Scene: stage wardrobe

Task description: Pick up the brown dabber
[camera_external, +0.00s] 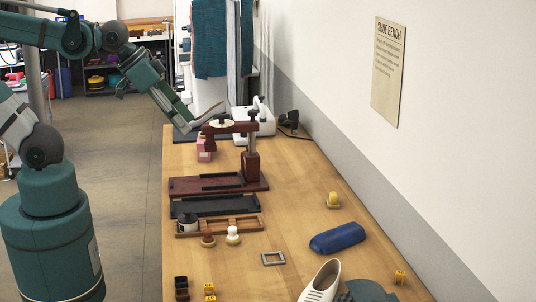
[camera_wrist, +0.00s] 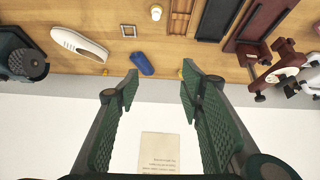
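The brown dabber (camera_external: 207,238) stands on the wooden bench (camera_external: 300,195), beside the front left of a wooden tray (camera_external: 250,226). A similar dabber with a white head (camera_external: 232,235) stands just to its right; it also shows near the top of the wrist view (camera_wrist: 156,12). I cannot make out the brown dabber in the wrist view. My gripper (camera_external: 188,122) is above the far end of the bench, well away from the dabber. In the wrist view my gripper (camera_wrist: 160,72) has its fingers wide apart with nothing between them.
A dark red stand (camera_external: 250,165) rises behind the trays. A blue case (camera_external: 338,238), a white shoe (camera_external: 321,282) and a grey square frame (camera_external: 273,258) lie nearer. The wall (camera_external: 330,100) borders the bench's right side.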

